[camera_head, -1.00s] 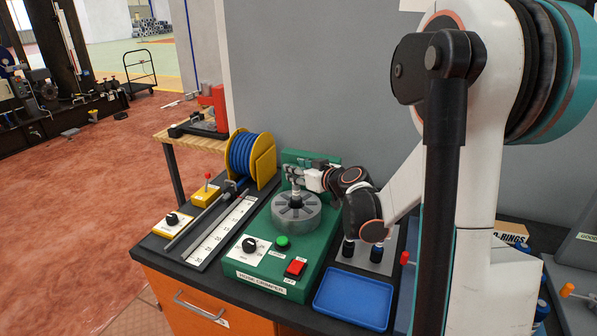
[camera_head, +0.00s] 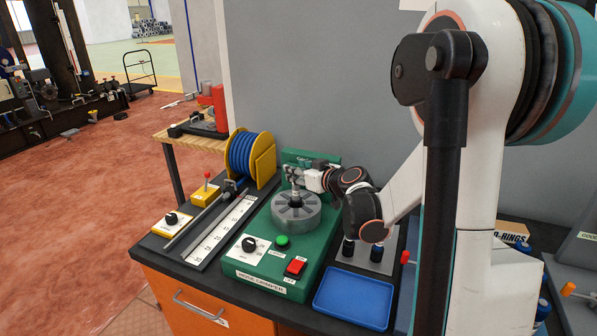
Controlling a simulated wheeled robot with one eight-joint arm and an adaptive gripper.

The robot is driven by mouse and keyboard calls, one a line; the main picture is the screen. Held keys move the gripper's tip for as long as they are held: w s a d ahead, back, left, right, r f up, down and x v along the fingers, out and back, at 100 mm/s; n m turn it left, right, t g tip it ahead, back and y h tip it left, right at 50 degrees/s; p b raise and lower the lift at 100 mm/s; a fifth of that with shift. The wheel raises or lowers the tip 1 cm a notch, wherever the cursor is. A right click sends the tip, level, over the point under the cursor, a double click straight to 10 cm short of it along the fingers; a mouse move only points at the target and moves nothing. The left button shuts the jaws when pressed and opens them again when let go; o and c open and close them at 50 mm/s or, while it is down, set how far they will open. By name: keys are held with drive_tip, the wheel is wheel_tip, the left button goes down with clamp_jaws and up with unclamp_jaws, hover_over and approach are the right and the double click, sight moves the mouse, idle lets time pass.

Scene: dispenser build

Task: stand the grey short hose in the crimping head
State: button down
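The crimping head (camera_head: 297,215) is a grey round segmented die on the green hose crimper (camera_head: 262,262). My gripper (camera_head: 294,184) is right above the centre of the head, reaching in from the right. A small light-grey upright piece (camera_head: 295,197), which looks like the end of the grey short hose, shows between the gripper and the head's centre. Whether its lower end is inside the head opening is too small to tell. The fingers are small and partly hidden, but they appear to be around the top of this piece.
A blue hose reel (camera_head: 250,157) and a ruled cutting bench (camera_head: 222,232) stand to the left. A green button (camera_head: 282,242), a red switch (camera_head: 295,267) and a black knob (camera_head: 249,244) sit in front of the head. An empty blue tray (camera_head: 354,299) lies at front right.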

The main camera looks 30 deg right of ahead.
drive_tip(key=shift+f+b, duration=0.3)
drive_tip(key=shift+f, duration=0.1)
drive_tip(key=c, duration=1.3)
unclamp_jaws()
drive_tip(key=shift+s+r, duration=0.1)
drive_tip(key=shift+p+v, duration=1.25)
drive_tip(key=shift+v, duration=4.15)
